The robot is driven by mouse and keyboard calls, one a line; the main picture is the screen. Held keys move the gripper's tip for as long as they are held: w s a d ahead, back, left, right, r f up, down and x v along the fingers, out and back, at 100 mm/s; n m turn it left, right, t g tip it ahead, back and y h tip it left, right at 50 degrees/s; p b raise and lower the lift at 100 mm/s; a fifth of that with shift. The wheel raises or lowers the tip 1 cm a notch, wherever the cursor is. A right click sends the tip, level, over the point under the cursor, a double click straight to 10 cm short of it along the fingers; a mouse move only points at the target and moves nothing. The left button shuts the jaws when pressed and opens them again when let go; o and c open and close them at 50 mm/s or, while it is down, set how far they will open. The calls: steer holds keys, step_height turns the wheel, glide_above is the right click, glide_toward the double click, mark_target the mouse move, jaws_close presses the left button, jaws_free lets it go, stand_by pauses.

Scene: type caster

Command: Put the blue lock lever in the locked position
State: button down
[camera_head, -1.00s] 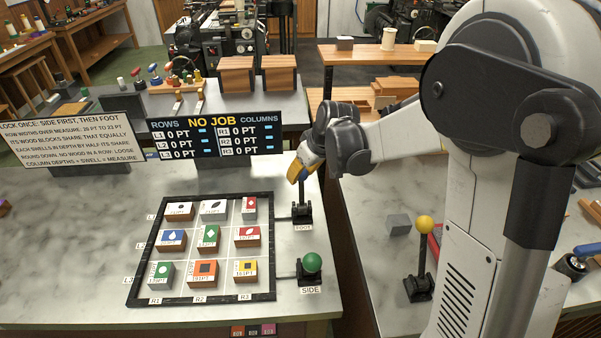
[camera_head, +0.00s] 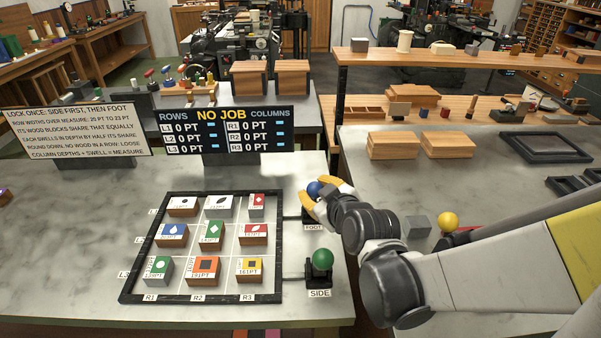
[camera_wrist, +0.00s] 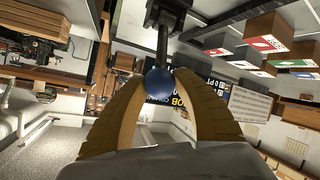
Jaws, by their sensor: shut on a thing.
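The blue lock lever (camera_head: 315,188) has a round blue knob and stands at the FOOT label, to the right of the black frame (camera_head: 278,255). In the wrist view its knob (camera_wrist: 158,88) sits between my yellow fingers, with the dark shaft (camera_wrist: 162,45) running to a black base at the top. My gripper (camera_head: 325,192) comes in from the right and is shut on the knob. The lever's base is largely hidden by my gripper in the head view. The green SIDE lever (camera_head: 322,259) stands nearer, its knob up.
The frame holds several coloured blocks on a white grid. A sign (camera_head: 75,130) and a NO JOB display (camera_head: 224,130) stand behind it. To the right, past a gap, another bench bears a yellow-knobbed lever (camera_head: 448,221) and a grey cube (camera_head: 417,226).

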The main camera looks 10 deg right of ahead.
steer(key=shift+s+f+t, duration=0.2)
steer(key=shift+s+t, duration=0.05)
steer(key=shift+t, duration=0.05)
steer(key=c, duration=0.9)
jaws_free()
steer(key=shift+c, duration=0.2)
steer(key=shift+r, duration=0.1)
steer(key=a+v, duration=0.1)
steer(key=v, duration=1.1)
steer(key=shift+d, duration=0.45)
